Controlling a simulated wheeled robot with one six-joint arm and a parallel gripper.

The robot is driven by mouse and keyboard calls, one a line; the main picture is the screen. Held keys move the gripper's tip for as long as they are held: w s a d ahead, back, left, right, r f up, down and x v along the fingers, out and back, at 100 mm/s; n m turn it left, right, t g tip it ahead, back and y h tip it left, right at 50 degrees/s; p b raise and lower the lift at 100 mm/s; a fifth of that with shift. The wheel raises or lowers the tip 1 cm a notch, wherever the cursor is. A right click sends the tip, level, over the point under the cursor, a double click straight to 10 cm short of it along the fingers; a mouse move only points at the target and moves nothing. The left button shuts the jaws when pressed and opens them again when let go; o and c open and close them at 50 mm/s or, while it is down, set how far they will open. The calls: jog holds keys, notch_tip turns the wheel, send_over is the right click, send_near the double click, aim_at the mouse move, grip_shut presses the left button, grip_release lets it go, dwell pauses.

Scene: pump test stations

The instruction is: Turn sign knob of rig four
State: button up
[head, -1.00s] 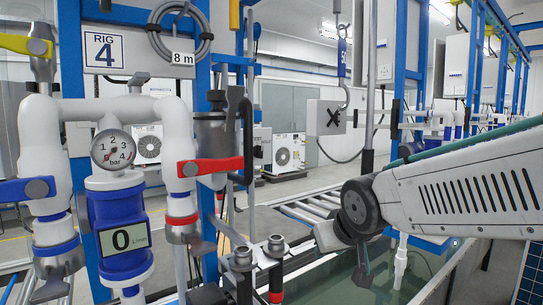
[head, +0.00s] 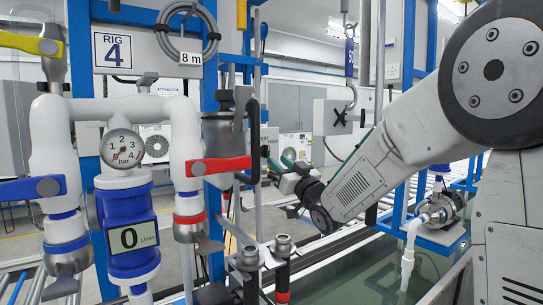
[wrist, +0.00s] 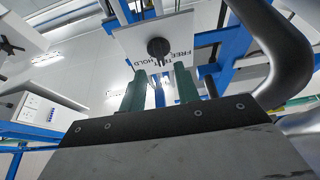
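The sign of rig four is a white panel (wrist: 185,40) with lettering, including "FREE" and "HOLD", in the wrist view. Its black round knob (wrist: 158,47) stands out from it, ahead of my fingers. In the head view the sign (head: 269,136) shows only in part, behind the red-handled pipe and a post. My gripper (wrist: 160,90) has two green fingers set apart with nothing between them. The knob appears beyond the fingertips, roughly in line with the gap, and apart from them. My gripper also shows in the head view (head: 287,163), close to the sign.
The rig four plate (head: 116,49) hangs at left, above white pipes with a gauge (head: 123,148) and a red lever (head: 220,165). A dark curved pipe (wrist: 285,45) passes close to my gripper's right in the wrist view. A water tank (head: 350,270) lies below.

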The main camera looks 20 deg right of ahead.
aim_at(269, 153)
jog(key=x, duration=0.5)
grip_shut()
jog(key=shift+n, duration=0.3)
jog(key=n+g+y, duration=0.1)
jog(key=n, duration=0.2)
jog(key=n+g+y, duration=0.1)
jog(key=n+y, duration=0.1)
jog(key=n, duration=0.2)
jog(key=shift+d, duration=0.15)
jog(key=shift+w+n+g+y, duration=0.1)
jog(key=shift+n+g+y, duration=0.35)
jog(key=shift+n, duration=0.8)
jog(key=shift+n+g+y, duration=0.45)
jog(key=shift+n, duration=0.8)
